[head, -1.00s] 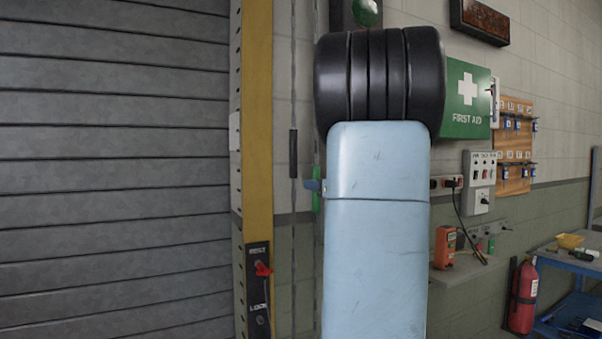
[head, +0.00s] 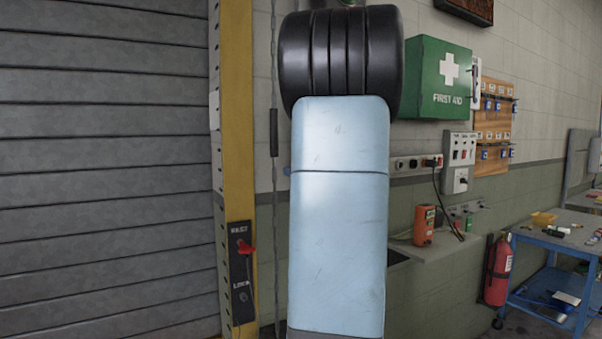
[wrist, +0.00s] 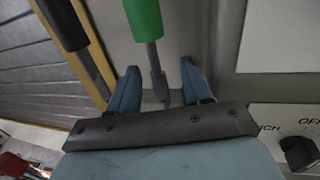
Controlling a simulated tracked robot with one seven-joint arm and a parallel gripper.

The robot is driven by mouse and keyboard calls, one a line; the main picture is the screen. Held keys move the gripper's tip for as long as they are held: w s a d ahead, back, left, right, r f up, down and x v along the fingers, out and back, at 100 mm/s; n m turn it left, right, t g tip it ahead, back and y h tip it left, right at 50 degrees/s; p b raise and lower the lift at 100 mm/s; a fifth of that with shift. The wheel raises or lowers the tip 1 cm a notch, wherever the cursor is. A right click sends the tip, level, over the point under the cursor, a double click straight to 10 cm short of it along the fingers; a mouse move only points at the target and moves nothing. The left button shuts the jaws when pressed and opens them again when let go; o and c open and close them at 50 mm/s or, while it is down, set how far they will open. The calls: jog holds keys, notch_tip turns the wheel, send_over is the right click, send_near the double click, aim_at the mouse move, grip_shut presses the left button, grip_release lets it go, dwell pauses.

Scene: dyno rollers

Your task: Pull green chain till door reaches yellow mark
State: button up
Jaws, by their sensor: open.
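The green sleeve (wrist: 143,18) on a grey chain shows at the top of the wrist view. Below it the grey chain (wrist: 157,75) hangs in the gap between the fingers of my gripper (wrist: 159,68). The fingers are open, one on each side of the chain, and the sleeve lies beyond their tips. In the head view my arm hides the green sleeve and nearly all of the gripper. The grey slatted door (head: 105,160) fills the left of the head view. I cannot make out a separate yellow mark; a yellow post (head: 238,130) stands beside the door.
A black-sleeved chain (head: 273,133) hangs left of my arm, and its sleeve shows in the wrist view (wrist: 62,24). A black lock panel with a red lever (head: 244,248) is on the post. A first aid box (head: 440,78), extinguisher (head: 497,270) and blue table (head: 555,243) are right.

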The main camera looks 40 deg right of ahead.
jog(key=shift+s, duration=0.1)
jog(key=s, duration=1.3)
jog(key=shift+s, duration=0.3)
jog(key=shift+d, duration=0.1)
jog(key=a+f+n+g+y, duration=0.35)
jog(key=a+n, duration=0.45)
jog(key=a, duration=0.5)
jog(key=a+f+n+g+y, duration=0.3)
jog(key=a+n+g, duration=0.3)
jog(key=a, duration=0.7)
jog(key=s+a+f+n+g+h, duration=0.1)
jog(key=s+a+f+n+h, duration=0.2)
jog(key=n, duration=0.8)
jog(key=s+a+f+n+g+h, duration=0.2)
jog(key=s+a+f+n+h, duration=0.2)
jog(key=s+a+n, duration=0.3)
jog(key=s+n, duration=0.1)
jog(key=n, duration=0.2)
jog(key=shift+s+a+f+n, duration=0.25)
jog(key=shift+s+n, duration=0.15)
jog(key=shift+w, duration=0.1)
